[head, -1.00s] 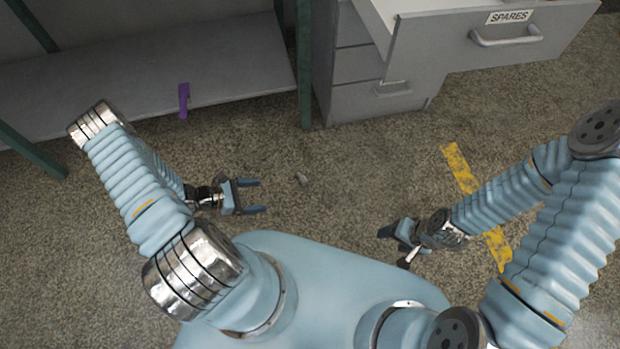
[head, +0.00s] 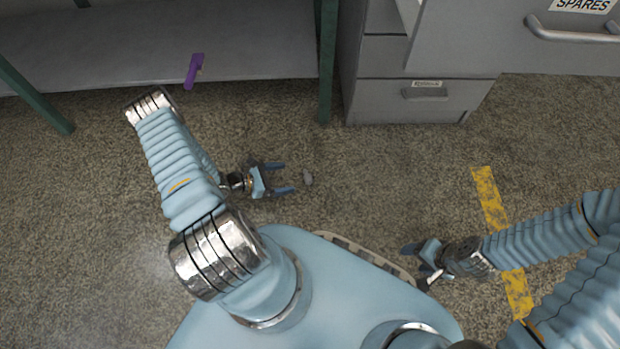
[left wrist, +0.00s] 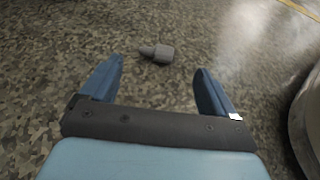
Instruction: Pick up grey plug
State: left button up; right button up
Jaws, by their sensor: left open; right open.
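The grey plug (head: 308,178) is a small piece lying on the speckled floor in the head view. It also shows in the left wrist view (left wrist: 158,53), on its side, just beyond and between the fingertips. My left gripper (head: 289,177) is open and empty, its two blue fingers pointing right toward the plug and not touching it. In the left wrist view the open fingers (left wrist: 158,78) frame bare floor. My right gripper (head: 414,263) is open at the lower right, well away from the plug, and its fingers are partly seen.
A purple object (head: 194,70) sits at the edge of a grey shelf (head: 260,50) with green posts. A grey drawer cabinet (head: 400,115) stands at the back, with a drawer labelled SPARES (head: 500,60) pulled out. A yellow floor stripe (head: 490,200) runs at right. The floor around the plug is clear.

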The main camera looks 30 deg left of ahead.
aim_at(307, 174)
pick_arm(q)
jog(key=x, duration=0.4)
jog(key=shift+w+d+f+b, duration=0.15)
jog(key=shift+w+d+b, duration=0.1)
jog(key=shift+b, duration=0.05)
jog(key=b+x, duration=0.1)
jog(key=x, duration=0.3)
jog(key=shift+w+a+f, duration=0.1)
jog(key=shift+w+f, duration=0.1)
jog(key=shift+w, duration=0.05)
jog(key=shift+w+d+f, duration=0.1)
jog(key=shift+w+d, duration=0.15)
jog(key=c, duration=1.1)
jog(key=shift+c, duration=0.2)
